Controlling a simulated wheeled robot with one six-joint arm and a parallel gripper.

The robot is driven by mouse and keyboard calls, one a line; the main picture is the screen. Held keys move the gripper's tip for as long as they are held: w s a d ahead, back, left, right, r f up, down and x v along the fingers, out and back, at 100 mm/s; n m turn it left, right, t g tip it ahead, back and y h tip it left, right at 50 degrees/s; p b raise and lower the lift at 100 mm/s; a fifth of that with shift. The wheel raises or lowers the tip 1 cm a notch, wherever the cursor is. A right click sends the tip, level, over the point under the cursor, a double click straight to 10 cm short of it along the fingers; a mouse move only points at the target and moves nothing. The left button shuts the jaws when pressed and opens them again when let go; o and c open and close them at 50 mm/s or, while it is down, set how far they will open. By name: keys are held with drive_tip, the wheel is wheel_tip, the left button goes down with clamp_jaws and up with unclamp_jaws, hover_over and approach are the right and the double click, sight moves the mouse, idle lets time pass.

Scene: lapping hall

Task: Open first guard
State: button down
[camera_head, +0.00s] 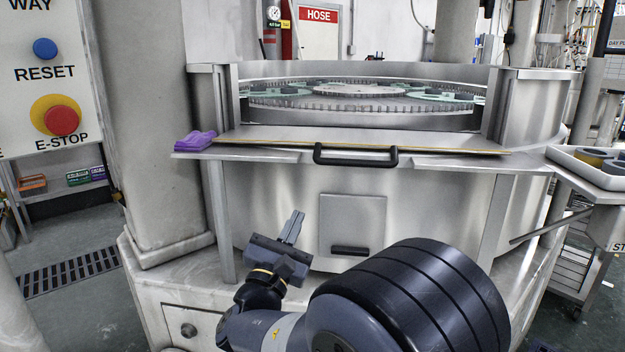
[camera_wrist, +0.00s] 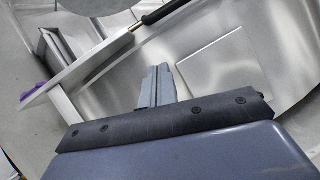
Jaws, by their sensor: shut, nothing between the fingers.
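The round steel lapping machine (camera_head: 440,225) stands ahead. A metal panel (camera_head: 290,134) spans its front below the opening, with a black bar handle (camera_head: 355,161) at its front edge; this looks like the guard, but I cannot tell whether it is open or shut. The handle also shows at the top of the wrist view (camera_wrist: 160,12). My gripper (camera_head: 296,216) is shut and empty, in front of the lower body, below and left of the handle and apart from it. Its closed fingers (camera_wrist: 158,84) show in the wrist view.
A tray (camera_head: 600,172) stands close at right. A control panel with an E-stop (camera_head: 62,120) is at left.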

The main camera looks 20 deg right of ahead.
sight(318, 163)
drive_tip(key=w+d+r, duration=0.2)
drive_tip(key=d+r, duration=0.1)
drive_tip(key=w+d+r, duration=0.2)
drive_tip(key=w+r, duration=0.1)
drive_tip(key=shift+d+r, duration=0.2)
drive_tip(key=shift+d, duration=0.2)
drive_tip(key=shift+r+p, duration=0.85)
drive_tip(key=shift+p, duration=0.2)
drive_tip(key=r+p, duration=0.1)
drive_tip(key=p, duration=0.1)
drive_tip(key=r+g+y+p, duration=0.1)
drive_tip(key=r+p, duration=0.1)
drive_tip(key=p, duration=0.1)
drive_tip(key=shift+s+a+r+n+y, duration=0.15)
drive_tip(key=shift+s+n+y, duration=0.05)
drive_tip(key=shift+n+y, duration=0.1)
